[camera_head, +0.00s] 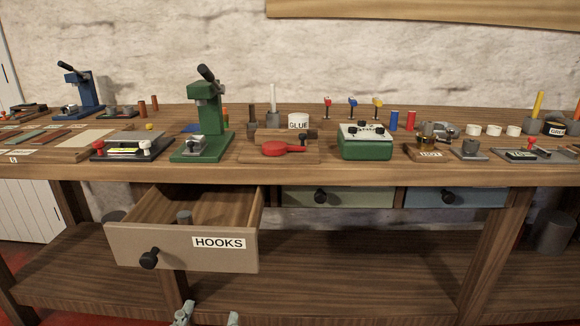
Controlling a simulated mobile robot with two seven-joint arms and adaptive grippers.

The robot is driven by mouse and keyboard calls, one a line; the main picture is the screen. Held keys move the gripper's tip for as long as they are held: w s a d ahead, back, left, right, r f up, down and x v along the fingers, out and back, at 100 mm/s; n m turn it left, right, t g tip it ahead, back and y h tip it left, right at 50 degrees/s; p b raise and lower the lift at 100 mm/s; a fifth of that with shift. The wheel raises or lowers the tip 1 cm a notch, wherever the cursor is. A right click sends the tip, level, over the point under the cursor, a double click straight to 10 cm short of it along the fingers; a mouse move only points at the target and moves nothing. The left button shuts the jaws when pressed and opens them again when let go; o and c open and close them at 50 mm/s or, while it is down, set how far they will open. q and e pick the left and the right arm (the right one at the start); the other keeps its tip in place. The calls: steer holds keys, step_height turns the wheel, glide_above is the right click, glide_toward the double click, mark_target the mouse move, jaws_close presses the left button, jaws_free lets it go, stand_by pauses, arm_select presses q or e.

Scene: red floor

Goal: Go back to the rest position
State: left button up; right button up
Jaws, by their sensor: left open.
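The two fingertips of my left gripper (208,317) show at the bottom edge, spread apart with nothing between them. The gripper is below the open drawer in the picture and clear of its front; the rest of it is cut off by the frame. The beige drawer labelled HOOKS (130,243) is pulled out under the workbench (330,173). My right gripper is not in view.
The benchtop holds a green press (207,115), a blue press (80,92), a green box (365,142), a red round-headed tool (275,148) and many small parts. A green drawer (345,197) and a blue drawer (470,195) are shut. A lower shelf (350,270) has clear space.

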arm_select(q)
steer(key=s+d+f+m+g+h, duration=0.1)
steer(key=s+f+m+g+h, duration=0.45)
steer(key=m, duration=0.45)
steer(key=w+a+f+n+y, duration=0.3)
steer(key=a+f, duration=0.4)
steer(key=a, duration=0.1)
steer(key=w+a+f+n+y, duration=0.2)
steer(key=w+a+f+y, duration=0.15)
steer(key=a+f, duration=0.4)
steer(key=s+a+f+n+g+y, duration=0.2)
steer(key=s+a+f+g, duration=0.15)
steer(key=a+f, duration=0.4)
steer(key=s+a+f+n+g+y, duration=0.25)
steer(key=a+f+g, duration=0.2)
steer(key=a, duration=0.55)
steer(key=s+d+f+n+h, duration=0.1)
steer(key=s+d+f, duration=0.1)
steer(key=d, duration=0.6)
steer(key=s+d+f+n+g+h, duration=0.1)
steer(key=d+f+n+h, duration=0.1)
steer(key=d, duration=0.6)
steer(key=shift+s+d+f, duration=0.35)
steer(key=shift+d, duration=0.05)
